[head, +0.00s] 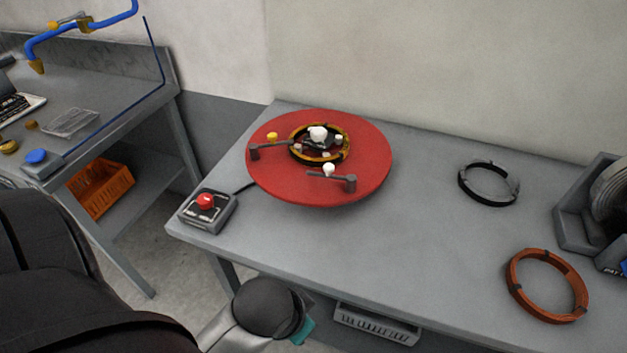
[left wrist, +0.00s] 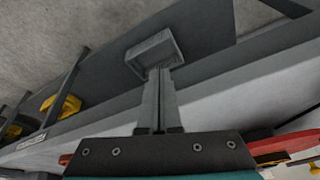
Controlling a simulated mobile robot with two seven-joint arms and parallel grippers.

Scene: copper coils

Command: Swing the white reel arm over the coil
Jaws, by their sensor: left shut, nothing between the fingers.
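A red disc (head: 372,145) sits on the grey table with a dark and yellow coil (head: 345,152) around its middle. The white reel arm (head: 342,179), a grey bar with a white knob (head: 328,169), lies over the disc in front of the coil, its pivot at the right. It appears beside the coil, not over it. A second arm with a yellow knob (head: 272,137) reaches from the left to the coil's edge. My left gripper (left wrist: 160,74) is shut and empty in the left wrist view. In the head view its fingers are hidden below the table's front edge.
A control box with a red button (head: 204,202) stands at the table's left corner. A black ring (head: 487,201) and a copper ring (head: 512,279) lie at the right. The table between disc and rings is clear. A left bench (head: 115,95) holds a blue frame (head: 85,25).

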